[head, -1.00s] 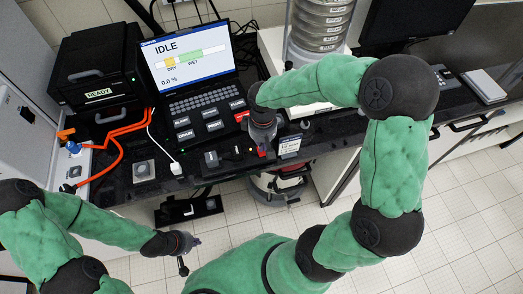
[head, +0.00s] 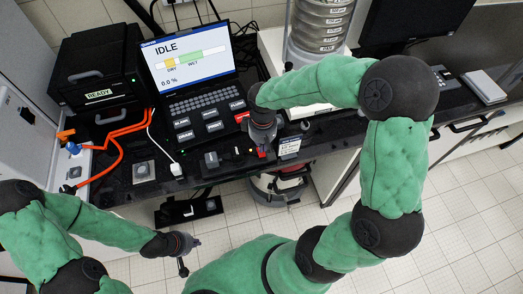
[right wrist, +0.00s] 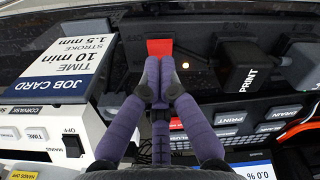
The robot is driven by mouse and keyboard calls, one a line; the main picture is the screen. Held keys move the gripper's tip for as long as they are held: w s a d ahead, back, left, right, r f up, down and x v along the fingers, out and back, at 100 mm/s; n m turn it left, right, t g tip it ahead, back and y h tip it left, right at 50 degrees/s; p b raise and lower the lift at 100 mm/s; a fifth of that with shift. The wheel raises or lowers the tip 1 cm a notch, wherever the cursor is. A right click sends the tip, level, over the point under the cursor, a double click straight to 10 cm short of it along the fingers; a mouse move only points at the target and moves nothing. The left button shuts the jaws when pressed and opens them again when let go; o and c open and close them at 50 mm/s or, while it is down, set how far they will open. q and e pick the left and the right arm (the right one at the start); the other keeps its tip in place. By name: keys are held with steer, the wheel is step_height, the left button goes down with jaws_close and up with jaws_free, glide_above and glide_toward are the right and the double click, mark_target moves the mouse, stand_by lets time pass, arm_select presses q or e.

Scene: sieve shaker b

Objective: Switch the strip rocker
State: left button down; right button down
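A red rocker (right wrist: 160,47) shows in the right wrist view on a dark strip, just beyond my right fingertips. In the head view it is a small red patch (head: 261,152) at the bench's front edge, partly hidden by my gripper.
A laptop (head: 187,55) reading IDLE stands behind labelled keys. A job card (right wrist: 62,65) stands close beside the right gripper. A sieve stack (head: 321,25) is behind my right arm. Orange cables (head: 122,134) lie at the left.

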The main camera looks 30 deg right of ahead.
mark_target(263, 154)
steer(key=shift+f+b, duration=1)
steer(key=shift+f, duration=0.35)
stand_by(1.0)
steer(key=shift+r, duration=0.1)
steer(key=shift+r+p, duration=2.8)
steer(key=shift+r, duration=0.65)
